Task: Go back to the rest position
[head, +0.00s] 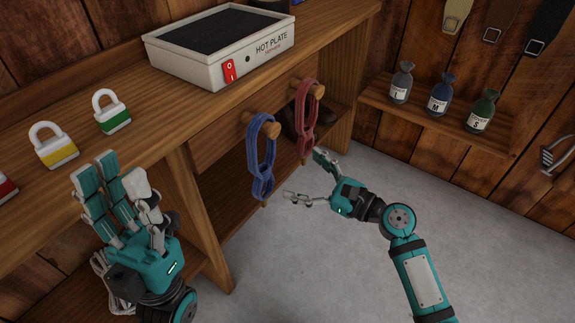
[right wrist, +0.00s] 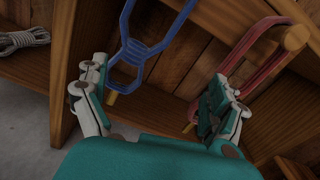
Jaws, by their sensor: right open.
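My right gripper (head: 303,176) reaches in from the lower right, in front of the bench and above the grey floor. It is open and empty; its two spread fingers also show in the right wrist view (right wrist: 160,92). My left gripper (head: 112,185) is at the lower left, in front of the bench edge, its teal and white fingers pointing up. I cannot tell whether its fingers are open or shut, and I see nothing held in it.
A blue strap (head: 261,165) and a red strap (head: 307,118) hang from wooden pegs on the bench front (head: 215,140), close to my right gripper. Padlocks (head: 53,146) and a hot plate (head: 220,45) stand on top. Small sacks (head: 438,95) stand on the right shelf. Floor (head: 300,260) is clear.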

